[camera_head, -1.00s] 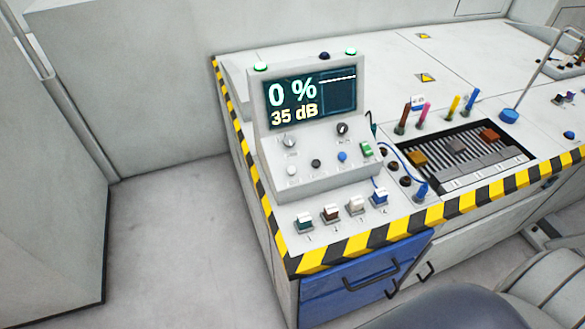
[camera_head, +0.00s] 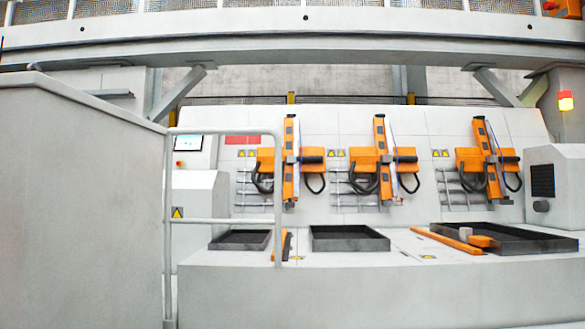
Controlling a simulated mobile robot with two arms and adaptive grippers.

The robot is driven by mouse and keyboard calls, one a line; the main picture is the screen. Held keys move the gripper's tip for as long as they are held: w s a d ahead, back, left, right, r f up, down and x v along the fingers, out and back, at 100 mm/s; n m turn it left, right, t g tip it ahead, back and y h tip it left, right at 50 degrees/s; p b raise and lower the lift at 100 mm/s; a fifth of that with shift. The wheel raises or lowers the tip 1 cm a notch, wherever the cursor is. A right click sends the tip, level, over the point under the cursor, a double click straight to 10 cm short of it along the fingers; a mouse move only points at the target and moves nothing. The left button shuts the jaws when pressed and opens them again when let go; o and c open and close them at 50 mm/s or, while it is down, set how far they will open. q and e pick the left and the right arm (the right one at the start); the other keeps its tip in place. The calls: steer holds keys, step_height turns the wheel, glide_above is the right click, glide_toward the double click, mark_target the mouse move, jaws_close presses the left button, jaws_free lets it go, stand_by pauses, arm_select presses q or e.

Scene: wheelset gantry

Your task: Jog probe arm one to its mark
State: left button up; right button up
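Three orange probe arms stand upright along the white back panel in the head view. They are a left one (camera_head: 290,158), a middle one (camera_head: 381,158) and a right one (camera_head: 488,158). Each has an orange crosspiece, a dark cylinder and black looped cables. No number showing which is arm one can be read, and no mark for it can be made out. Neither of my grippers is in view. The control desk with the switches is also out of view now.
A grey cabinet (camera_head: 80,210) fills the left side, with a pale handrail (camera_head: 222,222) beside it. A white bench (camera_head: 370,290) crosses the front, holding black trays (camera_head: 350,247). An overhead beam (camera_head: 300,55) spans the top.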

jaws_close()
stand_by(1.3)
